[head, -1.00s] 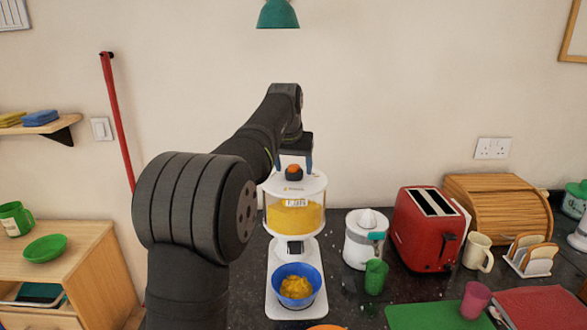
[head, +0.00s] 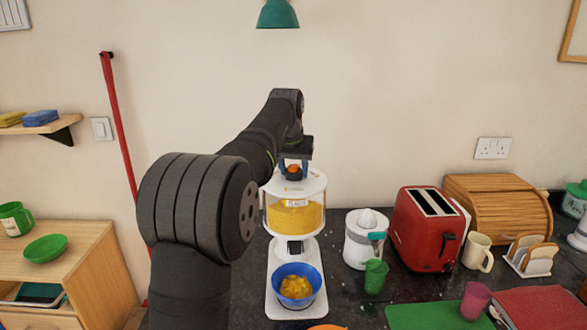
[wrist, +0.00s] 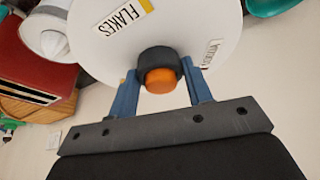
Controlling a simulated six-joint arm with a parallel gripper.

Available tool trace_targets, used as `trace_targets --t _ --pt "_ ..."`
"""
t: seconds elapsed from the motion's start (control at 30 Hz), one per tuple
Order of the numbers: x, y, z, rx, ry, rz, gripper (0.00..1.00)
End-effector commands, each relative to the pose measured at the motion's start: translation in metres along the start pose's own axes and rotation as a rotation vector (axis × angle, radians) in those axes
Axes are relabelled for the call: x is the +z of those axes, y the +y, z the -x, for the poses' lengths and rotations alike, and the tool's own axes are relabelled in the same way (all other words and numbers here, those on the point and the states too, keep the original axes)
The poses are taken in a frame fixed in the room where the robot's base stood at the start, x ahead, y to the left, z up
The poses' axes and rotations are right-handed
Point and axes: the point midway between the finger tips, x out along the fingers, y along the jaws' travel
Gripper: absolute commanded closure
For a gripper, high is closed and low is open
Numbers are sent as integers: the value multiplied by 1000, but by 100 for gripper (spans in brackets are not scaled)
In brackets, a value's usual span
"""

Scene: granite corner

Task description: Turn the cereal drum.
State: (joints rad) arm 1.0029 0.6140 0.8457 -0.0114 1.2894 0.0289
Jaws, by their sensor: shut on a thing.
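The cereal drum (head: 294,216) is a clear container of yellow flakes with a white lid, on a white stand. Its knob, dark with an orange top (head: 293,170), is on top and also shows in the wrist view (wrist: 160,80). My gripper (head: 293,167) reaches the knob from above and behind, its blue fingers shut on the knob's two sides. The wrist view shows the fingers (wrist: 160,74) flanking the knob, and the white lid (wrist: 110,45) with a "FLAKES" label. A blue bowl (head: 297,271) with yellow flakes stands on the stand's base below the drum.
A white juicer (head: 357,243) and a green cup (head: 375,276) stand close to the drum's right. Further right are a red toaster (head: 428,230), a cream mug (head: 478,252) and a wooden bread bin (head: 500,205). The wall behind the drum is bare.

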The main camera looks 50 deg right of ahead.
Motion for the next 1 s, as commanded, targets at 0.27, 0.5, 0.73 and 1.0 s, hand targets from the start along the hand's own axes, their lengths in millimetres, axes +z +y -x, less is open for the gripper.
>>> trace_targets --t 0.27,0.5,0.73,1.0 --pt "0 1 0 -50 0 118 95" --pt "-1 3 0 -130 1 310 95" --pt "-2 4 0 -213 2 512 95" --pt "-3 5 -1 -312 3 750 95"
